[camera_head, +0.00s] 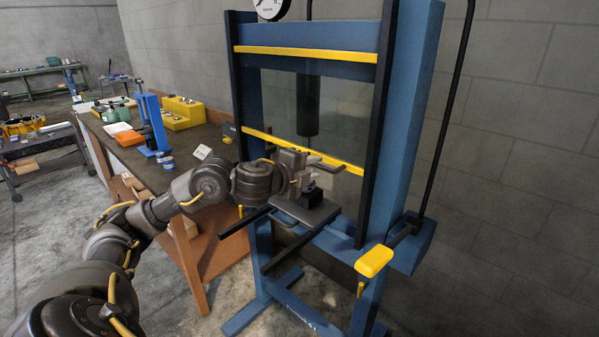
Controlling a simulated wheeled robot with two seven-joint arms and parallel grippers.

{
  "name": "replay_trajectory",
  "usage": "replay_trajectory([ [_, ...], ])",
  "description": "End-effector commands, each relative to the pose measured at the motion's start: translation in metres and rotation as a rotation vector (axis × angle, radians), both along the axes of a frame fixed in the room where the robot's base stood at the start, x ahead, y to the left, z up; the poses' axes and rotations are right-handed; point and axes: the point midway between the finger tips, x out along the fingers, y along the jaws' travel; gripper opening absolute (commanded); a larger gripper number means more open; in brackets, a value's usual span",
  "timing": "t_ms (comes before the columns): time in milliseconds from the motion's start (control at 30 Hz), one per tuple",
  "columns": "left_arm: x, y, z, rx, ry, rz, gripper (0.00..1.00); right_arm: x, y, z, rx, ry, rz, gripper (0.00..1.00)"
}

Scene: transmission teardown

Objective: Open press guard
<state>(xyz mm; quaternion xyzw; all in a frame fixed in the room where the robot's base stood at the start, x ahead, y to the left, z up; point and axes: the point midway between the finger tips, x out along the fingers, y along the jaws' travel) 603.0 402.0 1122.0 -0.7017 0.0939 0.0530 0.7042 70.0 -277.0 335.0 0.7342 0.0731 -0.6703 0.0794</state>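The blue press (404,120) stands at the centre right. Its guard (345,105) looks like a see-through panel between black side rails, with a yellow bar (300,53) at the top and another yellow bar (262,137) at the bottom. The guard is down, in front of the dark ram (308,105). My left gripper (318,174) is at the lower bar, in front of its middle. Its fingers look apart, one overlapping the bar in the picture and one lower. I cannot tell whether they touch the bar. My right gripper is not in view.
A grey press plate (318,213) with a black block (312,197) lies just below my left gripper. A yellow-capped lever (374,261) sticks out at the right. A workbench (187,150) with a yellow block (183,113) and an orange tray (129,138) stands left of the press.

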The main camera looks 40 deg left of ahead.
Motion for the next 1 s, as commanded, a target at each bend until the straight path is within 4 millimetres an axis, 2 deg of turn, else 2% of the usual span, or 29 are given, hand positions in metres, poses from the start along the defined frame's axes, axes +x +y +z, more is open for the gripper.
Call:
replay_trajectory([
  [33,-0.012,0.002,0.003,0.007,0.0,0.0,0.32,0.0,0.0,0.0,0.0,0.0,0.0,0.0],
  [200,-0.045,0.003,0.009,0.008,0.002,0.0,0.32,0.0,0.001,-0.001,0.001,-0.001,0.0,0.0],
  [400,-0.066,0.005,0.013,0.003,0.001,0.001,0.32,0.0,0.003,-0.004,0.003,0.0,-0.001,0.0],
  [1000,-0.072,0.004,0.015,0.0,0.0,0.0,0.32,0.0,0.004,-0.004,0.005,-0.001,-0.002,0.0],
])
